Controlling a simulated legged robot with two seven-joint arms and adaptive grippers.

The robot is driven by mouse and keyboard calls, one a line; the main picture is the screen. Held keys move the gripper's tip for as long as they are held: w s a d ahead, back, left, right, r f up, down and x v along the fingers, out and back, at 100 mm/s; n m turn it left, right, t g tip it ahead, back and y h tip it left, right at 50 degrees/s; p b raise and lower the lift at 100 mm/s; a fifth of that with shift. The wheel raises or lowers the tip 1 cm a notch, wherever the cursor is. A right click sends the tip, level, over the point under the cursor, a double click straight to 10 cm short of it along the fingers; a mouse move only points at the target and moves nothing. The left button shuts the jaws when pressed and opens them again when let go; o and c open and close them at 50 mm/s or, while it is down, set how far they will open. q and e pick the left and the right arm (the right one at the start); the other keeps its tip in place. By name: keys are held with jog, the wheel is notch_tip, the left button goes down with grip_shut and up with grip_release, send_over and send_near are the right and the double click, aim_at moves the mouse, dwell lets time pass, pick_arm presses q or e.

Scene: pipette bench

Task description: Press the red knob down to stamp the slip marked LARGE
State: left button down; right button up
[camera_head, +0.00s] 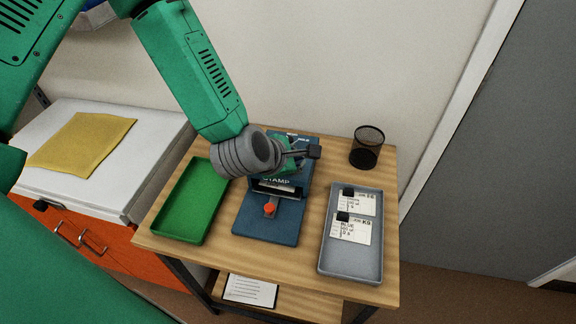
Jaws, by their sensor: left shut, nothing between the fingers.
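The blue stamp device (254,222), lettered STAMP, stands in the middle of the wooden table. The red knob (270,209) sits on the front part of its blue base. A pale strip edged in black shows across the device behind the knob; I cannot tell whether it is a slip. My left gripper (314,152) is shut and empty, above the rear of the device and behind the knob. It hides part of the device's top. No slip legibly marked LARGE shows. My right gripper is not in view.
A green tray (162,226) lies left of the device. A printed sheet (250,291) lies on the lower shelf.

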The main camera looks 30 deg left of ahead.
pick_arm(q)
jog(key=shift+a+f, duration=0.25)
jog(key=shift+a, duration=0.15)
jog(key=shift+d+f+b, duration=0.1)
jog(key=shift+d+b, duration=0.2)
jog(key=shift+d, duration=0.3)
jog(key=shift+a, duration=0.1)
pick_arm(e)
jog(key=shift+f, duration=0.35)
pick_arm(q)
jog(key=shift+a+f, duration=0.1)
jog(key=shift+a, duration=0.05)
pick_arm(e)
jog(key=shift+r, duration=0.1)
